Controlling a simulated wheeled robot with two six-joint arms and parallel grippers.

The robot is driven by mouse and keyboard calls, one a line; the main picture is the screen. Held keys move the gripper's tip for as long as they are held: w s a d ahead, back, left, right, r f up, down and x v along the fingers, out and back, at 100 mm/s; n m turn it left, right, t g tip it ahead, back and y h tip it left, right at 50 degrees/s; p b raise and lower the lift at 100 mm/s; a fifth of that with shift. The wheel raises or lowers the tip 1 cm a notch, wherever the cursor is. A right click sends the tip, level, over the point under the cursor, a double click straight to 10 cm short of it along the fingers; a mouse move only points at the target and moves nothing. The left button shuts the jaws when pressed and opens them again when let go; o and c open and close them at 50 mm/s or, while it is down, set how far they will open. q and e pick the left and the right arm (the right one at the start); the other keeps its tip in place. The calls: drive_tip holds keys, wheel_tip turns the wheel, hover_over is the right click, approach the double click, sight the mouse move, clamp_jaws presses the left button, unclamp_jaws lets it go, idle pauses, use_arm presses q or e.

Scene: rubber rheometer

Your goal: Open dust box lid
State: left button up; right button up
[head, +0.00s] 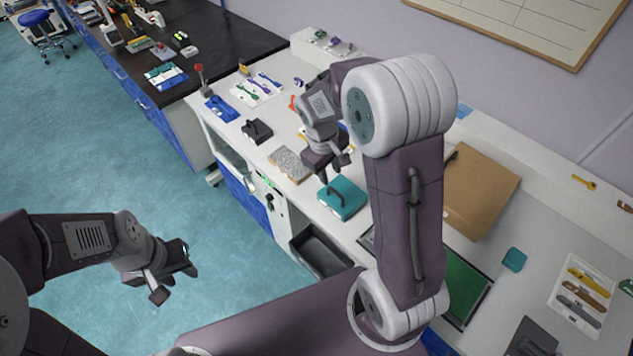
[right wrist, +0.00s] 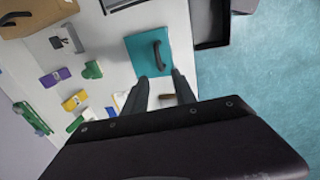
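A teal square lid (head: 342,202) with a dark arched handle lies on the white bench near its front edge. It also shows in the right wrist view (right wrist: 140,62), with its handle (right wrist: 158,54) on top. Whether a box is beneath it, I cannot tell. My right gripper (head: 328,170) is above the bench by the lid. In the right wrist view its two fingers (right wrist: 160,82) are apart and empty, pointing at the lid; contact is not evident. My left gripper (head: 174,282) is open and empty over the floor, away from the bench.
A dark open bin (head: 320,252) hangs at the bench's front edge beside the lid. A speckled grey slab (head: 290,164) and a black handled block (head: 257,131) lie farther along the bench. A brown board (head: 482,190) lies behind my right arm.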

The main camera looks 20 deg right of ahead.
sight(334, 190)
drive_tip(key=f, duration=0.3)
drive_tip(key=d+f, duration=0.1)
drive_tip(key=f, duration=0.2)
drive_tip(key=d+f, duration=0.1)
drive_tip(key=f, duration=0.2)
drive_tip(key=shift+w, duration=0.3)
drive_tip(key=shift+a, duration=0.1)
clamp_jaws()
drive_tip(key=shift+r, duration=0.1)
idle(0.8)
